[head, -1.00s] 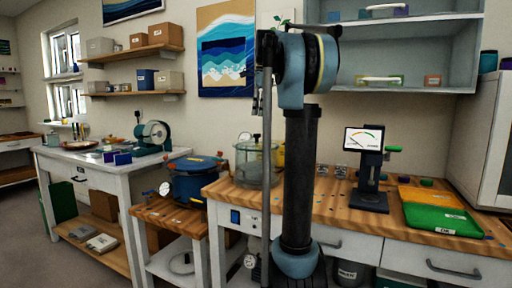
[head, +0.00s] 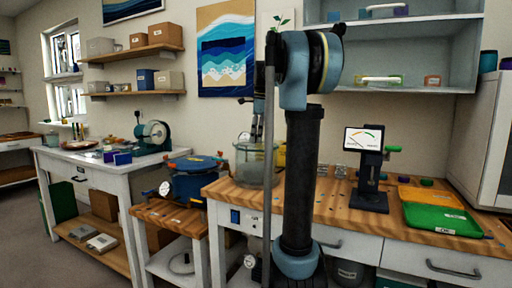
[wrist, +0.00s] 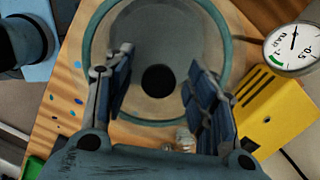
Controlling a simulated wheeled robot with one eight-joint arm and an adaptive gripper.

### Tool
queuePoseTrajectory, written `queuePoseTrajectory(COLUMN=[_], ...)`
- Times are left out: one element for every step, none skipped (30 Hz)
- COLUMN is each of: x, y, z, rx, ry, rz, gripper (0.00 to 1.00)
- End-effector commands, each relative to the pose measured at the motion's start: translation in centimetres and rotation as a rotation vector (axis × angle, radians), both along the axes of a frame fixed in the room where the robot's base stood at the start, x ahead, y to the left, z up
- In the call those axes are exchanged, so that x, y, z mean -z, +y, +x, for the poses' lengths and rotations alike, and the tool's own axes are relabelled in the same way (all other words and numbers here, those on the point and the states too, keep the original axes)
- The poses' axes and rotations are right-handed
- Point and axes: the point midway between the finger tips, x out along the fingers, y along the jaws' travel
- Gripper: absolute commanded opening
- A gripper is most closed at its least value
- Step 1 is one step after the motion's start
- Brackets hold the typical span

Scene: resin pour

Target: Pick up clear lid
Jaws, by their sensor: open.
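A round clear lid (wrist: 150,38) with a teal rim and a dark round spot at its middle fills the upper centre of the wrist view. It appears to lie over the glass chamber (head: 250,168) on the wooden bench in the head view. Whether it rests fully on the chamber is hard to tell. My gripper (wrist: 158,72) is open and empty above it, one finger on each side of the dark spot. I cannot tell the remaining height. In the head view my arm and a grey pole partly hide the gripper and chamber.
A pressure gauge (wrist: 291,46) and a yellow box (wrist: 282,112) stand close to the chamber's right in the wrist view. A blue pot (head: 195,181) is left of the chamber. A meter stand (head: 369,185) and green tray (head: 440,217) are to the right.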

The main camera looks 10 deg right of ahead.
Motion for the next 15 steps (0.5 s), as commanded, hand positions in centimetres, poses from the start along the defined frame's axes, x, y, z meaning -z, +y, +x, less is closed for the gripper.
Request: queuePoseTrajectory(x=[0.14, 0.18, 0.19, 0.19, 0.18, 0.18, 0.18, 0.18, 0.16, 0.17, 0.16, 0.17, 0.16, 0.17, 0.17], y=[0.03, 0.03, 0.03, 0.03, 0.04, 0.04, 0.05, 0.05, 0.07, 0.07, 0.08, 0.09, 0.10, 0.10, 0.11], z=[0.00, 0.00, 0.00, 0.00, 0.00, 0.00, 0.00, 0.00, 0.01, 0.01, 0.01, 0.01, 0.01, 0.01, 0.02], rx=[0.000, 0.000, 0.000, 0.000, 0.000, 0.000, 0.000, 0.000, 0.000, -0.001, -0.001, -0.001, -0.001, -0.001, -0.001], ry=[0.000, 0.000, 0.000, 0.000, 0.000, 0.000, 0.000, 0.000, 0.000, 0.000, 0.000, 0.000, 0.000, 0.000, 0.000], rz=[0.000, 0.000, 0.000, 0.000, 0.000, 0.000, 0.000, 0.000, 0.000, 0.000, 0.000, 0.000, 0.000, 0.000, 0.000], gripper=[0.51, 0.51, 0.51, 0.51, 0.51, 0.51, 0.51, 0.47, 0.38, 0.31, 0.24, 0.15, 0.08, 0.01, 0.00])
